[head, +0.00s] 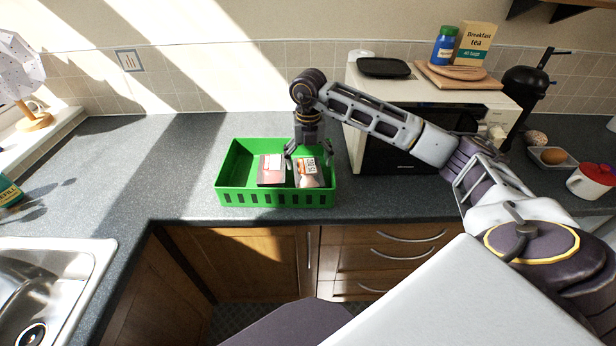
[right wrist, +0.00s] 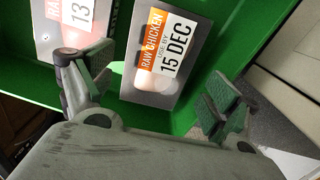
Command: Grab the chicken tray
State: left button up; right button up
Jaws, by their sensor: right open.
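The chicken tray (head: 310,181) is a flat pack in the right half of a green crate (head: 276,199). Its label reads "RAW CHICKEN, USE BY 15 DEC" in the right wrist view (right wrist: 160,60). A second flat pack (head: 270,177) lies to its left in the crate; its label, with "13" on it, is partly cut off in the right wrist view (right wrist: 60,30). My right gripper (head: 309,152) points down over the chicken tray, open and empty. In the right wrist view its fingers (right wrist: 160,88) are apart, one towards each side of the tray. My left gripper is out of view.
A white microwave (head: 432,98) stands right of the crate, below my right arm, with a dark pan (head: 384,67) and a wooden board (head: 450,80) on top. A sink (head: 50,275) is at the lower left.

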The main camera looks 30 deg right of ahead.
aim_at(308, 171)
jog(key=shift+f, duration=0.2)
jog(key=shift+a+f+p, duration=0.1)
jog(key=shift+f+p, duration=0.35)
jog(key=shift+f, duration=2.05)
jog(key=c, duration=1.1)
jog(key=shift+r, duration=0.1)
jog(key=shift+r+b, duration=0.45)
jog(key=shift+r, duration=4.5)
